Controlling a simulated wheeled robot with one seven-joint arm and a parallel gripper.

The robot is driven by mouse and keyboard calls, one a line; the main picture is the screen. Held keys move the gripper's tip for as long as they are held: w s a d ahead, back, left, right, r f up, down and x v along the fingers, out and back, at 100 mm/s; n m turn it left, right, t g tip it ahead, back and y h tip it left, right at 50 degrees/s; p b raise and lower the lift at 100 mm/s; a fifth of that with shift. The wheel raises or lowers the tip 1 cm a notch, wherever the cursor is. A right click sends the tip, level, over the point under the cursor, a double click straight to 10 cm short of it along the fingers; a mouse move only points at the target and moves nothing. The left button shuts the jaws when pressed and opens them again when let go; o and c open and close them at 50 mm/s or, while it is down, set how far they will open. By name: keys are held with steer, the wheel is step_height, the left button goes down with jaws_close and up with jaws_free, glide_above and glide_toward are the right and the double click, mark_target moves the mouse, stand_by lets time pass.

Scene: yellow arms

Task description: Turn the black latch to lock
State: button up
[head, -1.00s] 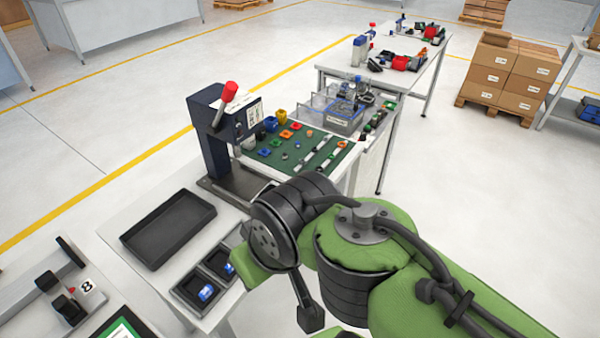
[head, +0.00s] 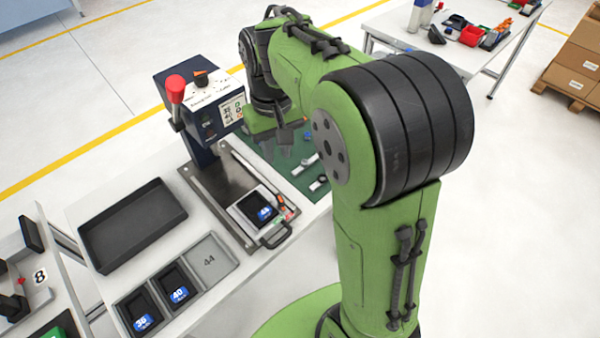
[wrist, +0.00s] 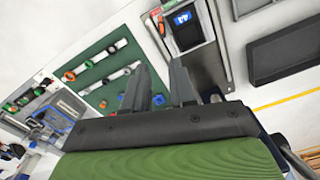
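A dark blue press (head: 190,110) with a red-knobbed lever (head: 175,88) stands on the bench. Its sliding plate (head: 228,195) carries a dark square holder with a blue part labelled 44 (head: 264,213), which also shows in the wrist view (wrist: 185,18). A small red and dark clamp-like piece (head: 283,205) sits beside the holder, and a black loop handle (head: 275,236) is at the plate's front. I cannot tell which piece is the black latch. My gripper (head: 284,145) is beyond the plate, over the green mat's edge. In the wrist view its fingers (wrist: 160,85) are apart and empty.
An empty black tray (head: 132,222) lies left of the press. Holders marked 36 (head: 142,312) and 40 (head: 178,285) stand beside an empty grey slot marked 44 (head: 215,258). The green mat (wrist: 100,62) holds small parts and rails. A second table stands behind right.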

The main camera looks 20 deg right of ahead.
mark_target(279, 197)
steer(key=f+b, duration=0.1)
steer(key=f, duration=0.4)
steer(key=f+b, duration=0.2)
steer(key=f, duration=0.3)
steer(key=f+b, duration=0.1)
steer(key=f, duration=0.4)
steer(key=shift+s+a+f+b, duration=0.15)
steer(key=shift+a+f+b, duration=0.15)
steer(key=shift+f, duration=0.1)
steer(key=shift+r, duration=0.1)
jaws_close()
